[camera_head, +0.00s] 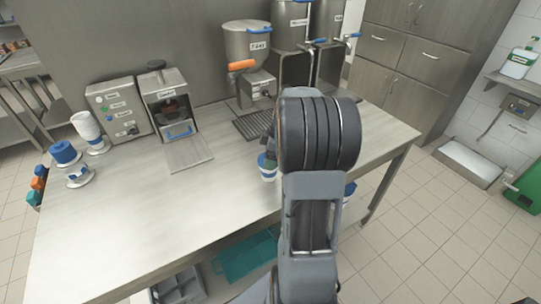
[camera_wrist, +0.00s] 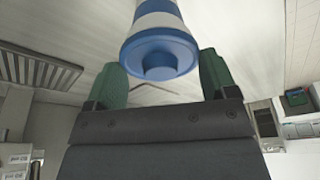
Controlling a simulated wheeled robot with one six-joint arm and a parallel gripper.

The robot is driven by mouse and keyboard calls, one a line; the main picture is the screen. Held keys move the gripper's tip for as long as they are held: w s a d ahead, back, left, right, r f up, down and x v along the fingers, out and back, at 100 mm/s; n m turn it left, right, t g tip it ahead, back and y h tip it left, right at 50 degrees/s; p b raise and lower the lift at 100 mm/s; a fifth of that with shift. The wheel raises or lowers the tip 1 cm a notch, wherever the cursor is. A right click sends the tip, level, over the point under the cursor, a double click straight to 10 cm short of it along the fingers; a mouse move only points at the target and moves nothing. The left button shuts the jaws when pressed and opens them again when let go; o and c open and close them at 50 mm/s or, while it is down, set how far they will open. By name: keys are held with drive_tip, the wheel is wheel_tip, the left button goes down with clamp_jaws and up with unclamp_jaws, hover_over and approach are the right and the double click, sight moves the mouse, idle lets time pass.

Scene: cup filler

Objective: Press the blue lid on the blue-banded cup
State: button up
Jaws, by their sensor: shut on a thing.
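The blue-banded cup (camera_head: 267,173) is white with a blue band and stands on the counter just left of my arm in the head view. My gripper (camera_head: 270,156) points down at its top and partly hides it. In the wrist view, a blue round lid (camera_wrist: 157,52) with a small knob lies between the green fingertips of my gripper (camera_wrist: 162,82). The white and blue of the cup (camera_wrist: 154,8) shows directly beyond the lid. The lid looks in line with the cup and at its rim; I cannot tell how firmly it is seated.
Another blue-and-white cup (camera_head: 350,189) shows partly behind my arm. A blue stack (camera_head: 64,152) and a white cup stack (camera_head: 86,127) stand at the left. Machines and dispensers (camera_head: 247,48) line the back. The counter (camera_head: 170,215) is clear at left front.

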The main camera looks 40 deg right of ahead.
drive_tip(key=shift+f+b, duration=0.3)
drive_tip(key=shift+f, duration=0.05)
idle(0.3)
drive_tip(key=o, duration=0.8)
drive_tip(key=v, duration=1.4)
drive_tip(key=shift+f, duration=0.1)
